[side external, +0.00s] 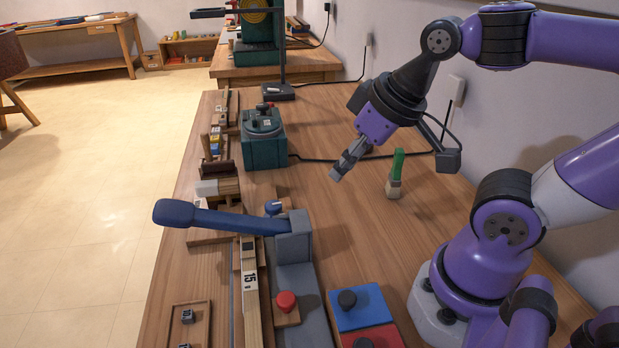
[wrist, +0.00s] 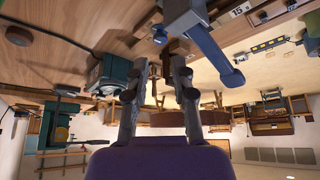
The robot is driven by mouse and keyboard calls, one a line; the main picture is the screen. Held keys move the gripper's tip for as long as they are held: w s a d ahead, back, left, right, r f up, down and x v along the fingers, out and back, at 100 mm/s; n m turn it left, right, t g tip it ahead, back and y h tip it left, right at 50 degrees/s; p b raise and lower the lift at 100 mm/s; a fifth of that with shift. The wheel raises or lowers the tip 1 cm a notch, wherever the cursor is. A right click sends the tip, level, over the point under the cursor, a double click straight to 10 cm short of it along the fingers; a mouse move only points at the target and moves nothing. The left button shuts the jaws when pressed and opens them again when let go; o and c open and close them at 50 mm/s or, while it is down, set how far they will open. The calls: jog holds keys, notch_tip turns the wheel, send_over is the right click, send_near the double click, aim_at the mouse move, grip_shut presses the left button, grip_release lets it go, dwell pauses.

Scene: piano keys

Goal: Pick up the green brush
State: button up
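The green brush (side external: 397,165) stands upright on the wooden table, right of centre in the side view. Its top is green and its lower part is a pale wooden block with a dark band. My gripper (side external: 343,170) is in the air to the left of the brush, apart from it, with its fingers pointing down and left. In the wrist view my gripper (wrist: 158,72) has its two fingers spread with nothing between them. I cannot make out the brush in the wrist view.
A blue lever (side external: 215,219) on a grey mount stands at front left. A green box (side external: 264,138) with a red knob sits behind it. Blue and red button plates (side external: 358,307) lie at the front. A black cable crosses behind the brush. Bare table (side external: 345,225) surrounds the brush.

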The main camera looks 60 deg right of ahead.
dwell(0.3)
jog(key=m+g+h, duration=0.3)
jog(key=m+h, duration=0.1)
jog(key=m, duration=0.7)
send_near(401, 151)
jog(key=w+d+f, duration=0.1)
jog(key=f, duration=0.1)
jog(key=shift+m, duration=0.3)
jog(key=x, duration=0.4)
jog(key=shift+s+d+f, duration=0.15)
jog(key=shift+d+f, duration=0.15)
jog(key=shift+d, duration=0.1)
jog(key=x, duration=0.5)
jog(key=shift+a+f, duration=0.25)
jog(key=shift+f, duration=0.2)
grip_shut()
